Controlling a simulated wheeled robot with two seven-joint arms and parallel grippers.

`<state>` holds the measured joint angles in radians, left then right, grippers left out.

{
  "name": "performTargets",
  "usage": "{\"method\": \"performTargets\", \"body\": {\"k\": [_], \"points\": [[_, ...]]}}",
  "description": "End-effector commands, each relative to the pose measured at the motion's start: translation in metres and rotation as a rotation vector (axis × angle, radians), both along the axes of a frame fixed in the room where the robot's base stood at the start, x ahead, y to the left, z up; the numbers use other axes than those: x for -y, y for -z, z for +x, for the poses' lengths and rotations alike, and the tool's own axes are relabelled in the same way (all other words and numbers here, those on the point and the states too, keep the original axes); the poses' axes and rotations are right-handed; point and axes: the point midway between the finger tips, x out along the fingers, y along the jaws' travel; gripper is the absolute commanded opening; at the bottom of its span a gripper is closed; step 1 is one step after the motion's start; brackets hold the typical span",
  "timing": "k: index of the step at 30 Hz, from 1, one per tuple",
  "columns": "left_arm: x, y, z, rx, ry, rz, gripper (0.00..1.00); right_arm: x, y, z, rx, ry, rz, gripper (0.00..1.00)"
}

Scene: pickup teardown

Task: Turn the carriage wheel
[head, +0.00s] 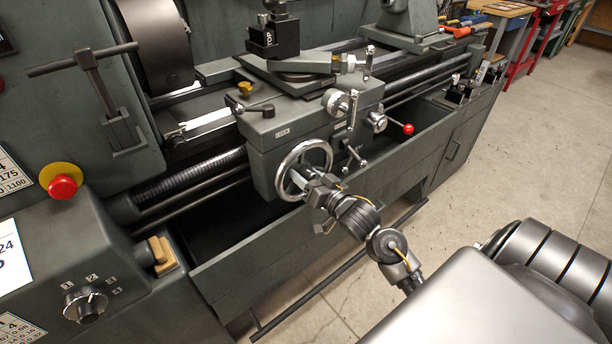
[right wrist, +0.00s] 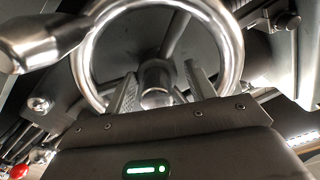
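The carriage wheel (head: 284,172) is a chrome handwheel on the front of the grey lathe carriage (head: 262,148). My right gripper (head: 309,182) is in front of it and covers its lower right part. In the right wrist view the wheel's rim (right wrist: 236,50) arches above the gripper. The two fingers of the right gripper (right wrist: 160,92) stand apart, one on each side of the wheel's hub (right wrist: 156,78). A gap shows beside the hub, and I cannot tell whether either finger touches it. A shiny handle (right wrist: 45,38) projects at upper left. My left gripper is out of view.
A lever with a red knob (head: 407,129) sticks out right of the wheel. A chip tray (head: 350,192) runs below the carriage. A red stop button (head: 62,187) and a selector knob (head: 85,303) are at left. Clear floor (head: 545,140) lies at right.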

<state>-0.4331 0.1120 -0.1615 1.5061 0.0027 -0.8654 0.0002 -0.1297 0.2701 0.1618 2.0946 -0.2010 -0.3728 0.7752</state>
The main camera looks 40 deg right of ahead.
Motion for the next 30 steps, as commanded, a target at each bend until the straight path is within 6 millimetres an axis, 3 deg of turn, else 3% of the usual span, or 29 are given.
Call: {"method": "performTargets", "body": {"k": [5, 19, 24, 30], "points": [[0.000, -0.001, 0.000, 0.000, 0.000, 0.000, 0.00, 0.000, 0.000, -0.010, 0.002, -0.001, -0.001, 0.52], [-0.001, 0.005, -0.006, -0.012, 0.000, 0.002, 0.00, 0.005, 0.001, -0.093, -0.002, -0.003, 0.001, 0.52], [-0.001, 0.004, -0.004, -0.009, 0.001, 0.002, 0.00, 0.006, 0.001, -0.105, -0.001, -0.002, 0.001, 0.52], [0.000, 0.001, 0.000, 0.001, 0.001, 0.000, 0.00, 0.006, 0.000, -0.107, 0.000, -0.002, 0.001, 0.52]]}}
